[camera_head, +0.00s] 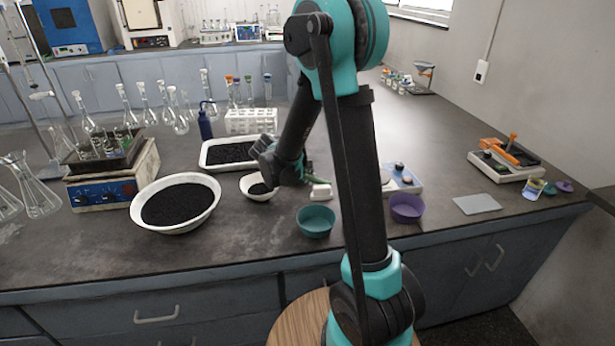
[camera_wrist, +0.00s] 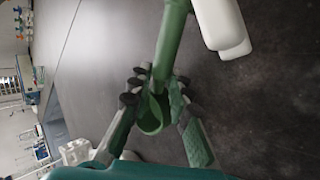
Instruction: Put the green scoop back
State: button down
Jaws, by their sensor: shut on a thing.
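The green scoop (camera_wrist: 174,45) is between the fingers of my gripper (camera_wrist: 157,88) in the wrist view. Its round green shaft runs from the top edge down to the fingertips, and a hollow green end (camera_wrist: 150,118) shows behind them. My gripper is shut on it. In the head view my gripper (camera_head: 283,172) is low over the bench, just above and beside a small white bowl (camera_head: 254,194) with black grains. A bit of green shows at its right, but my arm hides most of the scoop there.
A white block (camera_head: 321,191) lies right of my gripper. A white tray (camera_head: 206,152) and large white bowl (camera_head: 206,213), both with black grains, stand left. A teal bowl (camera_head: 316,222) and purple bowl (camera_head: 406,208) stand nearer the front edge.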

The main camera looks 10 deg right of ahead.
jog(key=shift+f, duration=0.25)
jog(key=c, duration=1.3)
grip_release()
jog(key=v, duration=1.2)
